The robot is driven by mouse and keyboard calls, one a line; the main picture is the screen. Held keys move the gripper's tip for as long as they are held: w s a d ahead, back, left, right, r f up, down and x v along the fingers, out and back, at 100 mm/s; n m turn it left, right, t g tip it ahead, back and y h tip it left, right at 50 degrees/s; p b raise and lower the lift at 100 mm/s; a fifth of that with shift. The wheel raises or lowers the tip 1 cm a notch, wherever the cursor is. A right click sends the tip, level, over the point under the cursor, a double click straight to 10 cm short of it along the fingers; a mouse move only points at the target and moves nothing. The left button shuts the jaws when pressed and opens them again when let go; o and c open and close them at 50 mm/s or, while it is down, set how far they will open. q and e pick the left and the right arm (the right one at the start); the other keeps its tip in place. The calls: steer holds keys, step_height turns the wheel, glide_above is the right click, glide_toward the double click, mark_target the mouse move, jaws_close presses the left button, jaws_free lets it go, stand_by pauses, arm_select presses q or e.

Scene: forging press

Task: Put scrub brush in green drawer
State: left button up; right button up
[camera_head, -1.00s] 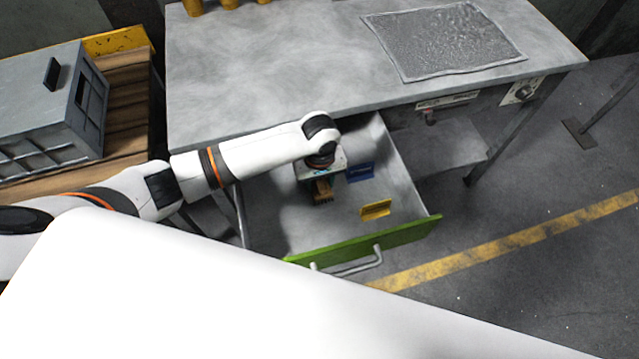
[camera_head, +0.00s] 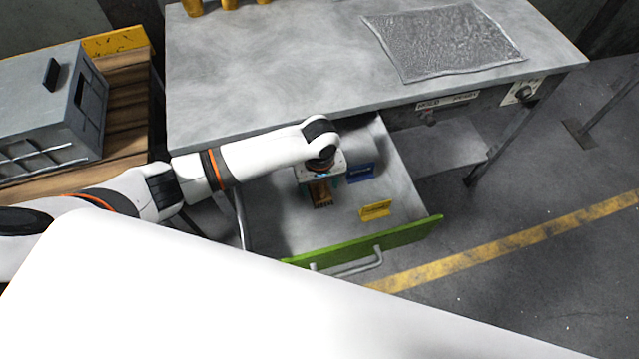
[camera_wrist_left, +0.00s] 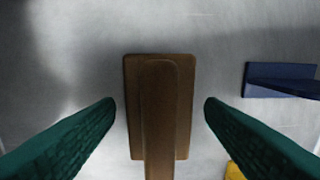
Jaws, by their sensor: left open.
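The green drawer (camera_head: 372,244) is pulled out from under the workbench. The brown scrub brush (camera_head: 322,194) is inside the drawer, partly hidden under my left gripper (camera_head: 322,182). In the left wrist view the brush (camera_wrist_left: 160,110) lies between the two green fingers of my left gripper (camera_wrist_left: 160,105). The fingers are spread, with a gap on each side of the brush. The brush appears to rest on the drawer floor. My right gripper is not in view.
A blue object (camera_head: 361,172) and a yellow object (camera_head: 376,210) lie in the drawer to the right of the brush. The grey workbench top (camera_head: 270,70) holds a textured sheet (camera_head: 445,42). A grey metal box (camera_head: 50,105) stands on a wooden surface at left.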

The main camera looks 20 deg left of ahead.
arm_select(q)
step_height(320, 180, up, 12)
steer(key=p, duration=0.1)
steer(key=shift+f, duration=0.2)
stand_by(0.4)
